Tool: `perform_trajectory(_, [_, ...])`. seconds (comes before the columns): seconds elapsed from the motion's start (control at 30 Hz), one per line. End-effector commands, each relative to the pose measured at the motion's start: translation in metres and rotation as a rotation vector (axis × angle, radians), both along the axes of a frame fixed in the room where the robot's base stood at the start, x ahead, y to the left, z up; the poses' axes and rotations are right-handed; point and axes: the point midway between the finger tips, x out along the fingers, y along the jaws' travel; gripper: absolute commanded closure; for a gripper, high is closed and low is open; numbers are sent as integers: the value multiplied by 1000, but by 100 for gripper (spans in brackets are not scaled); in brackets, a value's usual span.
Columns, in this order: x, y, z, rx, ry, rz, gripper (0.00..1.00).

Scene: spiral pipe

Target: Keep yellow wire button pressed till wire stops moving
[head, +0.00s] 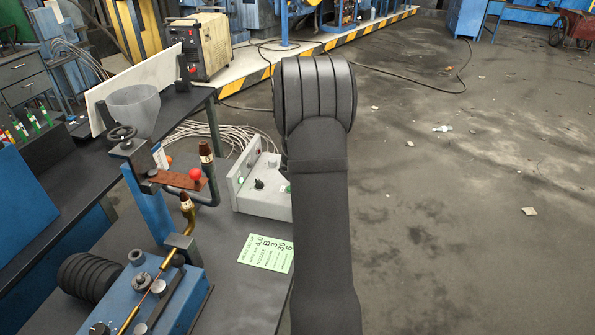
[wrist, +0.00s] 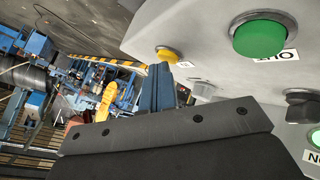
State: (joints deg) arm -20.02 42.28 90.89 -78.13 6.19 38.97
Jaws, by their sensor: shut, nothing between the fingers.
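The yellow button (wrist: 167,54) sits on the light grey control box (wrist: 200,25), in the upper middle of the wrist view. My gripper (wrist: 160,68) shows there as closed blue fingers with nothing between them. Their tips are right at the yellow button and overlap its lower edge in the picture. I cannot tell whether they touch it or press it in. In the head view the control box (head: 245,193) stands on the workbench, partly behind my arm. The yellow button and my gripper are hidden there. The wire cannot be made out clearly.
A large green button (wrist: 261,35) and a dark knob (wrist: 303,100) are on the same panel, right of my fingers. The workbench (head: 225,250) carries a green label card (head: 266,253) and a blue fixture (head: 150,290) with a brass torch (head: 187,208). Open floor lies to the right.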

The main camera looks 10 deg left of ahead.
Motion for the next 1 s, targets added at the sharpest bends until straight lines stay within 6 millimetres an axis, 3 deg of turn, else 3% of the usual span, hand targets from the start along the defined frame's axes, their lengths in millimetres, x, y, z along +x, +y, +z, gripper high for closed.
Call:
perform_trajectory(0.5, [0,0,0,-1,1,-1,100])
perform_trajectory(1.0, [0,0,16,0,0,0,100])
